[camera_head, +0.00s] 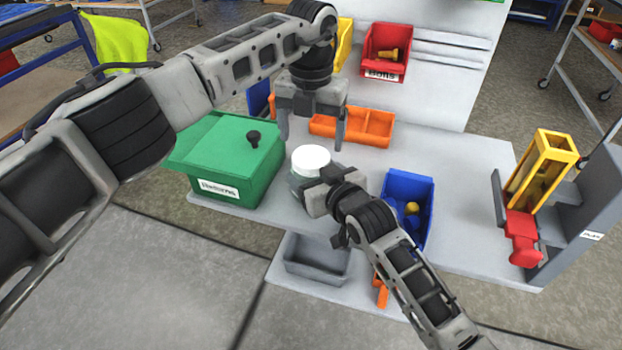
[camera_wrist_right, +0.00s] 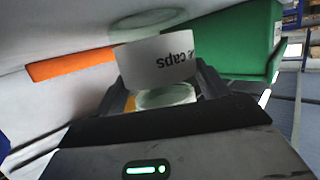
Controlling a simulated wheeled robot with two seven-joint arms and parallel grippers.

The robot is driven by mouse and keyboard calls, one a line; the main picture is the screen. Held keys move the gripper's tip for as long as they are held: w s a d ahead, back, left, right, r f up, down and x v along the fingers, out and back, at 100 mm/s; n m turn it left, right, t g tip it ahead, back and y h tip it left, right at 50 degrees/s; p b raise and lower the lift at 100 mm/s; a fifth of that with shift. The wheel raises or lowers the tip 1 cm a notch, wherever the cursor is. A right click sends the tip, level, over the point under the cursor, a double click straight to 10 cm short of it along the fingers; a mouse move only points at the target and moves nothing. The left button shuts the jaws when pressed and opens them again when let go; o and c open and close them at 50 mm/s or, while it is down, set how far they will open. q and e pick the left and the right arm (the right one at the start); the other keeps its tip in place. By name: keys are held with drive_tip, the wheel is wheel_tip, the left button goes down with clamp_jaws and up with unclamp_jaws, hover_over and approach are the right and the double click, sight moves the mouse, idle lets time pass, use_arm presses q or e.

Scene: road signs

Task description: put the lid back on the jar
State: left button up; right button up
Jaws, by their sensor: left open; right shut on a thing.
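The clear jar (camera_head: 297,184) is at the front middle of the table, just right of the green box. A white round piece (camera_head: 311,158) shows at its top and looks like the lid; I cannot tell how it is seated. My right gripper (camera_head: 318,191) is shut on the jar and hides its lower right side. In the right wrist view, a white band reading "caps" (camera_wrist_right: 157,62) appears upside down, with clear glass (camera_wrist_right: 165,97) between the fingers. My left gripper (camera_head: 312,135) is open and empty, above and behind the jar.
The green box (camera_head: 235,160) with a black knob stands left. An orange tray (camera_head: 370,127) lies behind the jar. A blue bin (camera_head: 405,180) is close on the right. A yellow and red fixture (camera_head: 540,170) stands far right. A grey tray (camera_head: 315,262) sits lower in front.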

sight(311, 156)
use_arm(q)
drive_tip(key=shift+f, duration=2.15)
drive_tip(key=c, duration=1)
drive_tip(key=o, duration=1.1)
drive_tip(key=shift+o, duration=0.2)
drive_tip(key=shift+r, duration=0.15)
wheel_tip(311, 156, up, 12)
